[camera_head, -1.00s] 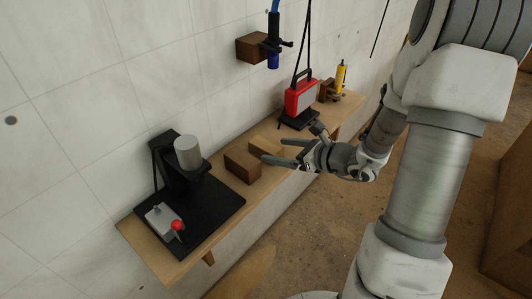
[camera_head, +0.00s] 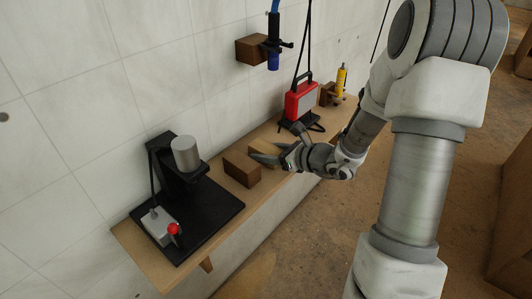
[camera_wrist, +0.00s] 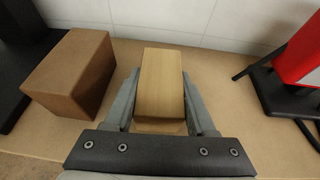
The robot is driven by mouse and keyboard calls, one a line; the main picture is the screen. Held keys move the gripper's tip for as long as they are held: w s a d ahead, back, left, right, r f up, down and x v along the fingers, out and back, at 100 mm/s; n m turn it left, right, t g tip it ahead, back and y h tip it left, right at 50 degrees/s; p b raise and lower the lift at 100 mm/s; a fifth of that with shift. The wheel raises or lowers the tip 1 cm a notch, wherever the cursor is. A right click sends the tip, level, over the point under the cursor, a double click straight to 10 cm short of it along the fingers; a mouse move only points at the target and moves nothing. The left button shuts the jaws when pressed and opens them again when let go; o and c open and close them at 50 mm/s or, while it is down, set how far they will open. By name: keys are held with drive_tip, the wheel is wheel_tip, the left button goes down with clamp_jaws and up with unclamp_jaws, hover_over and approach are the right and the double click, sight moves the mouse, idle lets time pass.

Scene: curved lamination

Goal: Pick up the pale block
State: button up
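The pale block (camera_wrist: 161,82) is a light wooden block lying on the wooden shelf, in the middle of the wrist view. In the head view the pale block (camera_head: 264,146) is partly hidden by my gripper. My gripper (camera_head: 263,157) is low over the shelf, its fingers pointing at the block. In the wrist view my gripper (camera_wrist: 160,76) is open, with one finger on each side of the block. Narrow gaps seem to remain; I cannot tell whether either finger touches it.
A darker brown block (camera_wrist: 75,74) sits just left of my left finger. A black stand with a grey cylinder (camera_head: 186,154) is at the shelf's left part. A red device (camera_head: 301,100) on a black base stands to the right. The wall is close behind the shelf (camera_head: 150,262).

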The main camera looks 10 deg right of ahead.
clamp_jaws()
